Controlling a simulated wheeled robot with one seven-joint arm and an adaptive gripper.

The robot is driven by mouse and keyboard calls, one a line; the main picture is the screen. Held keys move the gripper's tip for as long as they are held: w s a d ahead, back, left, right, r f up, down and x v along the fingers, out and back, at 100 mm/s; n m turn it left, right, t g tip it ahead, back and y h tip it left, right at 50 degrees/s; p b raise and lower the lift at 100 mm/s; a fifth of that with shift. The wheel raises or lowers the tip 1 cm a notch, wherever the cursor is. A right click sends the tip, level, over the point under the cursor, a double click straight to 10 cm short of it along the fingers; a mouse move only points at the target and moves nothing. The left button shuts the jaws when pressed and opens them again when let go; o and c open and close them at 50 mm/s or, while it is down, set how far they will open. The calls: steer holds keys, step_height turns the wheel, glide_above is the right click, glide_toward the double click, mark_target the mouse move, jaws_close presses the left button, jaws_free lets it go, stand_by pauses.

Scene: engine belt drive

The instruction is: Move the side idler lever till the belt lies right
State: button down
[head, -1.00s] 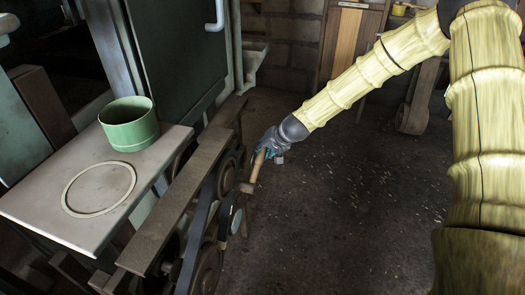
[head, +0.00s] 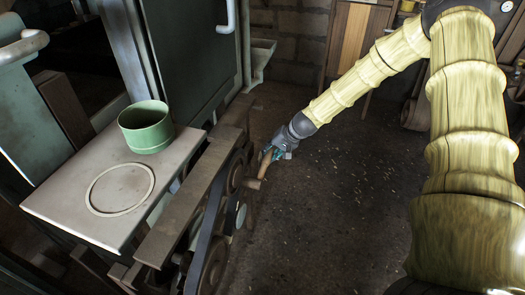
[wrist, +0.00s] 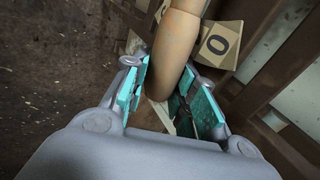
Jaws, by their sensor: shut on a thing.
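The wooden handle of the side idler lever (head: 264,167) stands out at the right side of the belt drive. My gripper (head: 271,152) is at the handle's upper end. In the wrist view, the rounded handle (wrist: 178,50) lies between the two teal pads of my gripper (wrist: 172,100), which is shut on it. The dark belt (head: 204,232) runs along the side of the drive, past dark wheels. A pale disc (head: 241,214) sits beside the belt below the lever. How the belt lies on the wheels is too small and dark to tell.
A grey table top (head: 65,205) with a round ring carries a green pot (head: 146,127) on the left. A long beam (head: 180,215) runs beside the belt. The dark floor (head: 345,190) to the right is clear.

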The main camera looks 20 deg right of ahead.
steer(key=c, duration=1.1)
jaws_free()
steer(key=shift+c, duration=0.2)
steer(key=v, duration=1.2)
